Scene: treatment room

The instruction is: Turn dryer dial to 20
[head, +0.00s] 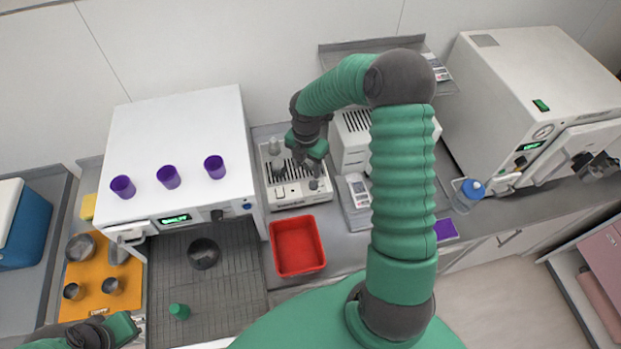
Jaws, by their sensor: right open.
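A white cabinet (180,130) with a green display stands at the left, its front door folded down. A dark round knob (217,215) sits on its front beside the display. I take this for the dryer and its dial, but no label is legible; the dial's number is too small to read. My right gripper (305,163) is open, pointing down over a grey bench device (293,194) to the right of the cabinet, apart from the knob. My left gripper (128,328) is partly in view at the bottom left; its jaws are not clear.
Purple cups (168,177) stand on the cabinet. Another white machine (530,90) with dial and display stands far right.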

